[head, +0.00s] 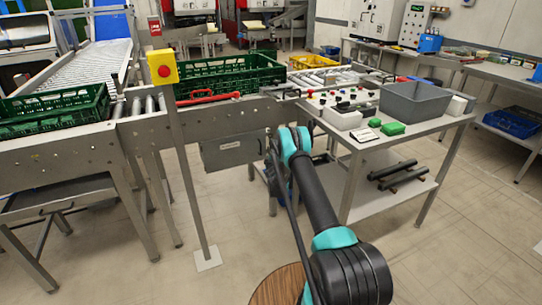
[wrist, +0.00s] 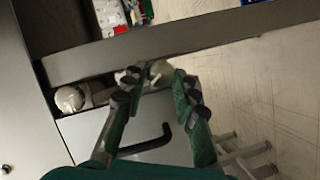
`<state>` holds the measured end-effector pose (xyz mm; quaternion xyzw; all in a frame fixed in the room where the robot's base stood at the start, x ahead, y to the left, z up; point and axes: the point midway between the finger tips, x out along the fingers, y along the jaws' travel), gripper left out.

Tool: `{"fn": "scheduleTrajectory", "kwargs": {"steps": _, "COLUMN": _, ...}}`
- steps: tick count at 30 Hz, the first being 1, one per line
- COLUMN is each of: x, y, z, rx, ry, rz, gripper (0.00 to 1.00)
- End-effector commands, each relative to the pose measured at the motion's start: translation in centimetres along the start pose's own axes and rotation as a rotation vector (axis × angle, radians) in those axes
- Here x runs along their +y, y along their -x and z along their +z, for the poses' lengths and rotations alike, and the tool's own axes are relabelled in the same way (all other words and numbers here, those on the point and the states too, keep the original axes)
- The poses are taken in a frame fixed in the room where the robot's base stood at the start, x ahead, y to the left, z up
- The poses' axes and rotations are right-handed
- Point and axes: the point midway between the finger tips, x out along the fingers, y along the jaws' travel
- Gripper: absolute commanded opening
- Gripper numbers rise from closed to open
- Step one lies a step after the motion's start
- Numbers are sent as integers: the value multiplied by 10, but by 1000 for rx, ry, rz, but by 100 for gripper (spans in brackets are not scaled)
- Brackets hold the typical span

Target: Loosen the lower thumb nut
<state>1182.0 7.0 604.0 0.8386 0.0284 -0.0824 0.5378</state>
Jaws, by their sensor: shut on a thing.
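In the wrist view, my gripper (wrist: 157,77) has its two green-and-black fingers on either side of a pale, rounded thumb nut (wrist: 161,70) at the edge of a dark metal rail. The fingers are shut on it and partly cover it. A second pale round knob (wrist: 70,98) sits to the left, apart from the fingers. The frames do not clearly show which is the lower one. In the head view, my arm reaches to the conveyor's underside beside the grey box (head: 235,150), and the gripper is hidden behind the arm.
A black handle (wrist: 150,145) on a grey panel lies just below the fingers in the wrist view. A table (head: 350,185) with a grey bin (head: 415,102) stands right of the arm. Green crates (head: 57,112) sit on the conveyor. The floor in front is clear.

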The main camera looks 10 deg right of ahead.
Motion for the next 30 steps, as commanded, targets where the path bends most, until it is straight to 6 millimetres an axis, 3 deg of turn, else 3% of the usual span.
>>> {"fn": "scheduleTrajectory", "kwargs": {"steps": 6, "x": -1, "y": 0, "z": 0, "rx": 0, "ry": 0, "rz": -1, "gripper": 0}}
{"fn": "scheduleTrajectory", "kwargs": {"steps": 7, "x": -1, "y": 0, "z": 0, "rx": 0, "ry": 0, "rz": -1, "gripper": 31}}
{"fn": "scheduleTrajectory", "kwargs": {"steps": 12, "x": 0, "y": 0, "z": 0, "rx": 0, "ry": 0, "rz": -1, "gripper": 50}}
{"fn": "scheduleTrajectory", "kwargs": {"steps": 22, "x": 0, "y": 4, "z": 0, "rx": 0, "ry": 0, "rz": -1, "gripper": 50}}
{"fn": "scheduleTrajectory", "kwargs": {"steps": 30, "x": 0, "y": 43, "z": 0, "rx": 0, "ry": 0, "rz": -1, "gripper": 50}}
